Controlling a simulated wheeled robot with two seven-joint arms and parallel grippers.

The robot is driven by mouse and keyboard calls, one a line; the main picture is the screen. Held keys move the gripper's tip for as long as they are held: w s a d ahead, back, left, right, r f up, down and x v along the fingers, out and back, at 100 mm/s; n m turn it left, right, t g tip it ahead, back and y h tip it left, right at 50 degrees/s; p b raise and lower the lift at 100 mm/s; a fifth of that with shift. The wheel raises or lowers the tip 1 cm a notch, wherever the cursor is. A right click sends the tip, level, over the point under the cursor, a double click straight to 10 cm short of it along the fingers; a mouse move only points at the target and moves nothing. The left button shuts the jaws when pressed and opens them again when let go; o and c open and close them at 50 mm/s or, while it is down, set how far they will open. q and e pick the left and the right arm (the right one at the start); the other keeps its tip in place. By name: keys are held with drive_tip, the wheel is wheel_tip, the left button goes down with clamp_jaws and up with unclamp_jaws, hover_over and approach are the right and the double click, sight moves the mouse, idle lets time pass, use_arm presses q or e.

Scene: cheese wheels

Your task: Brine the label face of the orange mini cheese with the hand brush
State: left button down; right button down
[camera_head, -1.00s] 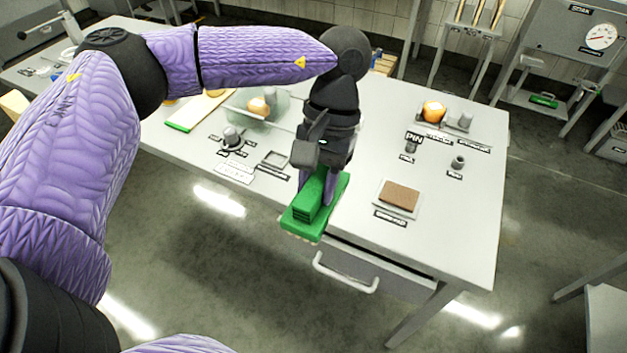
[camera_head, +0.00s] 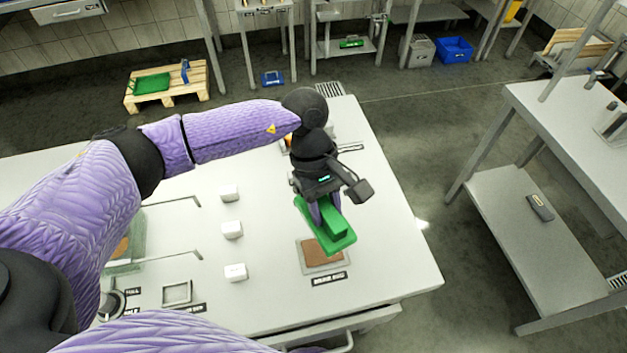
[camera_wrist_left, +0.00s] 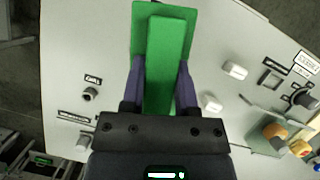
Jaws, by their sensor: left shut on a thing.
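My left gripper (camera_head: 318,208) is shut on the green hand brush (camera_head: 335,228), holding it over the table. The brush hangs above and just behind the brown pad in its shallow tray; contact cannot be told. In the left wrist view, the brush (camera_wrist_left: 168,60) sits between both fingers of the left gripper (camera_wrist_left: 160,85). An orange round thing (camera_head: 288,141) shows partly behind my left wrist in the head view, probably the orange mini cheese; its label face is hidden. Another orange-brown round piece (camera_head: 122,248) lies in a clear basin at left. My right gripper is out of view.
The brown pad (camera_head: 322,254) lies near the table's front right. Several white blocks (camera_head: 232,229) stand in a row left of the brush. A square frame (camera_head: 177,292) and a dark round fitting (camera_head: 110,304) lie at front left. The table's right side is mostly clear.

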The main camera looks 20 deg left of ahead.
sight(323, 235)
use_arm(q)
drive_tip(key=n, duration=0.1)
drive_tip(key=n+t+p, duration=0.1)
drive_tip(key=n, duration=0.1)
drive_tip(key=shift+s+d+f+h+p, duration=0.1)
drive_tip(key=shift+d+f+h+p, duration=0.05)
drive_tip(key=shift+f+h+p, duration=0.2)
drive_tip(key=n, duration=0.1)
drive_tip(key=n+t, duration=0.1)
drive_tip(key=shift+s+f+n+p, duration=0.15)
drive_tip(key=shift+f+n+p, duration=0.15)
drive_tip(key=shift+f+p, duration=0.1)
drive_tip(key=shift+f+h, duration=0.2)
drive_tip(key=shift+h, duration=0.05)
wheel_tip(323, 235, down, 6)
drive_tip(key=b, duration=0.4)
drive_tip(key=shift+b, duration=0.35)
drive_tip(key=shift+f+b, duration=0.5)
idle(0.5)
